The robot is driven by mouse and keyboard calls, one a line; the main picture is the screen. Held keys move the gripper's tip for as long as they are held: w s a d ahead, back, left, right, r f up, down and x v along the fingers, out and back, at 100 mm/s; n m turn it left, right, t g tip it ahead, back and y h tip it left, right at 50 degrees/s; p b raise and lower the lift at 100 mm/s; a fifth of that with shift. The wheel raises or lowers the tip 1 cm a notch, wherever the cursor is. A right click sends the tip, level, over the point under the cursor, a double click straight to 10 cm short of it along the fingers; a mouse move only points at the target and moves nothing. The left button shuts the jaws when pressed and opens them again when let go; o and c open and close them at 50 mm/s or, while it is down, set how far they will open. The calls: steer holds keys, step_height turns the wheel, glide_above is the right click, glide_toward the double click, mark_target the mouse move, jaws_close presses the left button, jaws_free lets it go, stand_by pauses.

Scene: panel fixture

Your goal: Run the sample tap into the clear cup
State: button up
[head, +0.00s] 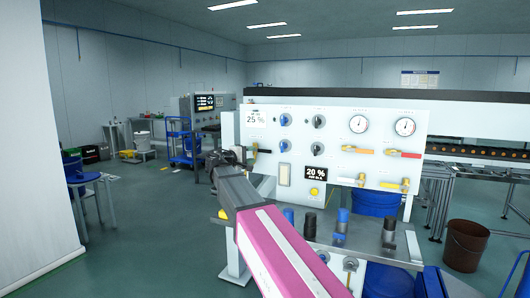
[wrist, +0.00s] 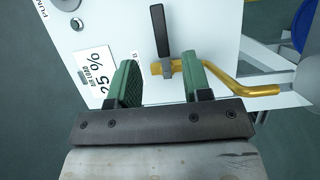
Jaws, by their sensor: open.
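The sample tap, a brass tap with a black lever (wrist: 159,30) and a bent brass spout (wrist: 250,88), sticks out of the white panel in the wrist view. My gripper (wrist: 157,78) is open, with its two green fingers apart and nothing held. The tap's brass body shows between the fingertips, close to the right finger; I cannot tell whether they touch. In the head view my gripper (head: 232,157) is at the panel's left edge, and my arm hides part of the panel there. I cannot make out a clear cup in either view.
A brown bin (head: 466,246) is on the floor at right.

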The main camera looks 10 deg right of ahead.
mark_target(265, 151)
steer(key=x, duration=0.9)
jaws_close()
